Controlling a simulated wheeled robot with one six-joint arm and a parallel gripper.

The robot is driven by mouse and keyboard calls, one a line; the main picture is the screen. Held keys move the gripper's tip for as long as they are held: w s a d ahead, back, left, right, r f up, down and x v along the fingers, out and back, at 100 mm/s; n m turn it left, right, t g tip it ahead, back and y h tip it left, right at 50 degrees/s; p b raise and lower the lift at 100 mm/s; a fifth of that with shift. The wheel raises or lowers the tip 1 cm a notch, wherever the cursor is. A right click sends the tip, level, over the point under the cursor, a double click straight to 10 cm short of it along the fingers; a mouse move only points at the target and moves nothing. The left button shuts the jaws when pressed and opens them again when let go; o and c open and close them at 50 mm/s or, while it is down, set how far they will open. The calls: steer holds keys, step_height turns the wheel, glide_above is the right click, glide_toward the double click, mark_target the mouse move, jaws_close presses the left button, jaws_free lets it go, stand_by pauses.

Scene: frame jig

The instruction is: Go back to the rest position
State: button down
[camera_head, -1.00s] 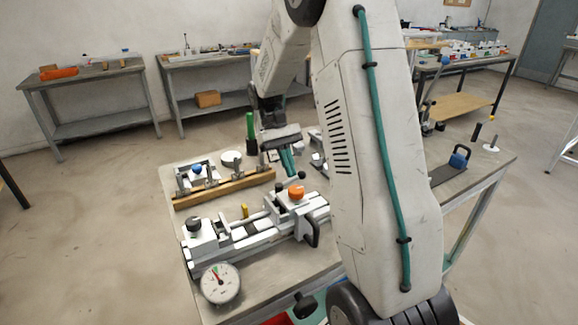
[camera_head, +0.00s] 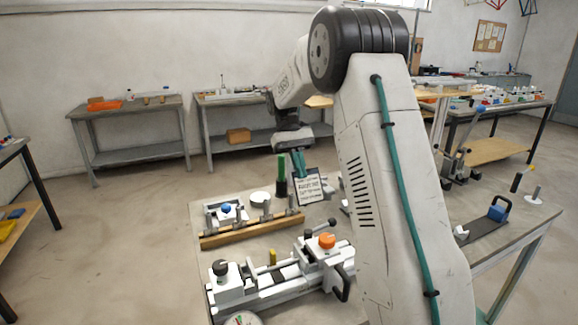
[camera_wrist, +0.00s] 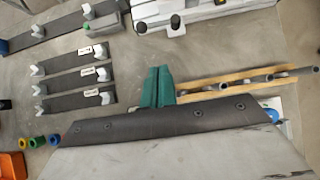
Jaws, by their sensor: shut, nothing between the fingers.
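My gripper (camera_head: 298,165) hangs above the far side of the workbench (camera_head: 226,252), its teal fingers pointing down. In the wrist view the two teal fingers (camera_wrist: 158,86) are pressed together with nothing between them.
A white clamp jig (camera_head: 285,277) with an orange knob (camera_head: 327,240) fills the bench front. A green-topped post (camera_head: 281,172) stands close to the gripper. The wrist view shows several dark strips (camera_wrist: 75,79) and coloured rings (camera_wrist: 38,141).

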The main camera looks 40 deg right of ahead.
steer(key=shift+w+r, duration=0.1)
steer(key=shift+w, duration=0.05)
steer(key=s+a+t, duration=0.2)
steer(key=s+a, duration=0.4)
steer(key=s, duration=0.4)
steer(key=s+a+r+n+t+h, duration=0.1)
steer(key=s+a+t, duration=0.2)
steer(key=s+a, duration=0.3)
steer(key=s+a+r+n+t, duration=0.1)
steer(key=s+a+t, duration=0.2)
steer(key=s, duration=1.1)
steer(key=a, duration=0.3)
steer(key=shift+s+a, duration=0.15)
steer(key=shift+s, duration=0.05)
steer(key=c, duration=2.1)
jaws_free()
steer(key=shift+s+r+t, duration=0.15)
steer(key=shift+r+t, duration=0.15)
steer(key=shift+t, duration=0.1)
steer(key=shift+c, duration=0.2)
steer(key=o, duration=0.6)
steer(key=shift+a+r, duration=0.2)
steer(key=shift+d, duration=0.1)
